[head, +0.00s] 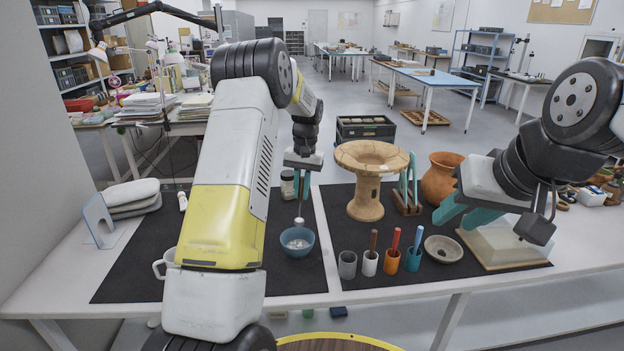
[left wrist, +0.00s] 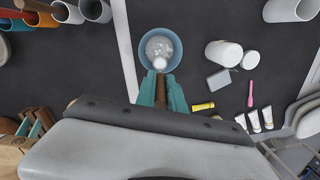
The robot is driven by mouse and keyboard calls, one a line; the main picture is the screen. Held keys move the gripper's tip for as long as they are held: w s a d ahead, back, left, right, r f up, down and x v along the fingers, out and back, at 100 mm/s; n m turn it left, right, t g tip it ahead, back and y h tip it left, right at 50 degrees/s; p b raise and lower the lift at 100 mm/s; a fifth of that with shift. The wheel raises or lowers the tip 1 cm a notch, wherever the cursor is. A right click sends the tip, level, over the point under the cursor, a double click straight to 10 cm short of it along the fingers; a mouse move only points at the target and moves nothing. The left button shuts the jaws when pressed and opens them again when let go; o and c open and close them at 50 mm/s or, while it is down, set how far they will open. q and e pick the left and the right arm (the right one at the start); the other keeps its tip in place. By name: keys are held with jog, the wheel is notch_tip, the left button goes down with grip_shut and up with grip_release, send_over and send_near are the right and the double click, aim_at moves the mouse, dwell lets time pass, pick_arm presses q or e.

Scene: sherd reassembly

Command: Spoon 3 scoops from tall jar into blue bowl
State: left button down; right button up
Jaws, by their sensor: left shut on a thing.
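The blue bowl (head: 297,252) stands on the dark mat with pale grey-white material inside; the left wrist view shows it too (left wrist: 146,62). My left gripper (head: 301,186) is shut on the spoon (head: 299,219), which points down at the bowl's far rim. In the left wrist view the brown spoon handle (left wrist: 160,90) is between the teal fingers, and its whitish head is over the bowl. My right gripper (head: 462,214) is apart at the right, fingers spread and empty.
Several cups (head: 347,264) with tools and a grey ring-shaped dish (head: 443,249) stand right of the bowl. A clay pedestal vessel (head: 366,206) and a clay pot (head: 441,178) are behind. A white mug (head: 166,264) is at the left, partly behind my arm.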

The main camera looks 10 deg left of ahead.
pick_arm(q)
jog(key=shift+f, duration=0.5)
jog(key=shift+s+a+f+t, duration=0.15)
jog(key=shift+s+f+t, duration=0.1)
jog(key=shift+s+t, duration=0.25)
jog(key=shift+s+a+f+t, duration=0.15)
jog(key=shift+s+f+t, duration=0.1)
jog(key=shift+s+t, duration=0.25)
jog(key=s+a+f+t+h, duration=0.2)
jog(key=s+f+t+h, duration=0.1)
jog(key=s+f+t, duration=0.4)
jog(key=shift+s+a+t, duration=0.15)
jog(key=shift+s+t, duration=1.15)
jog(key=shift+t, duration=1)
jog(key=shift+r, duration=0.2)
